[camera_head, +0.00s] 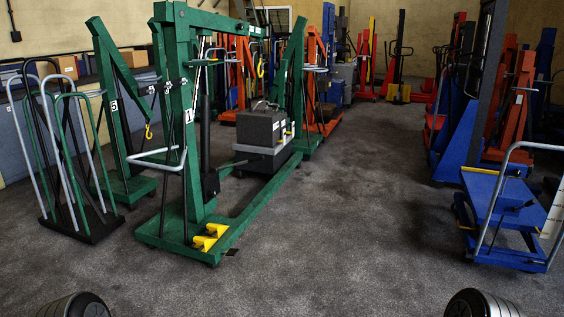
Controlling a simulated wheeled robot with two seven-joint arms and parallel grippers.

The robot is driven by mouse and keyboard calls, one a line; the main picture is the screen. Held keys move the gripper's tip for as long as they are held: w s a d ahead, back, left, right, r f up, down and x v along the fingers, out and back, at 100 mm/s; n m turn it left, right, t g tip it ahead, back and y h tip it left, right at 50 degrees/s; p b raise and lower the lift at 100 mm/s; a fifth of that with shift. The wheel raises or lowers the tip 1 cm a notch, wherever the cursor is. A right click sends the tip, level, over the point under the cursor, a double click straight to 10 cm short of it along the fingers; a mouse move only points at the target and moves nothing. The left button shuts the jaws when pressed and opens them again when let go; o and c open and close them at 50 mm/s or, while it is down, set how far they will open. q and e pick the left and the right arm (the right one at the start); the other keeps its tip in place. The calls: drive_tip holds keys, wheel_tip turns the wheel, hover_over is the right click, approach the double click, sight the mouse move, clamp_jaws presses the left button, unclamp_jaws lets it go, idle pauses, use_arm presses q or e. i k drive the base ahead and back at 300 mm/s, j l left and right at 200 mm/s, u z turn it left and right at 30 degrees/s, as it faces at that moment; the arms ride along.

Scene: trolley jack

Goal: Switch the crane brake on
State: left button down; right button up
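A green crane marked 1 (173,130) stands left of the middle. Its upright mast rises from a green wheeled base (180,232), and a long leg runs back to the right. Two yellow pedals, a nearer one (204,243) and a farther one (217,229), sit side by side low on the base at its near right corner. I cannot tell whether the brake is on or off. A grey handle bar (158,160) sticks out from the mast. Neither gripper is in view. Only dark rounded parts of my arms show at the bottom left and bottom right edges.
A rack of hooped handles (80,225) stands left of the crane, and another green crane (125,180) is behind it. A grey box machine (262,130) stands by the leg. A blue trolley (497,200) is at right. The floor in front and middle is clear.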

sight(231, 252)
drive_tip(key=i+l+z, duration=0.2)
drive_tip(key=i, duration=1.1)
drive_tip(key=i+j+u, duration=0.1)
drive_tip(key=i+j, duration=0.15)
drive_tip(key=i, duration=0.55)
drive_tip(key=i+j+u, duration=0.1)
drive_tip(key=i, duration=0.65)
drive_tip(key=i+j+u, duration=0.1)
drive_tip(key=i, duration=0.7)
drive_tip(key=i+j+z, duration=0.1)
drive_tip(key=i, duration=0.2)
drive_tip(key=i+j+z, duration=0.15)
drive_tip(key=i+l, duration=0.05)
drive_tip(key=i, duration=0.05)
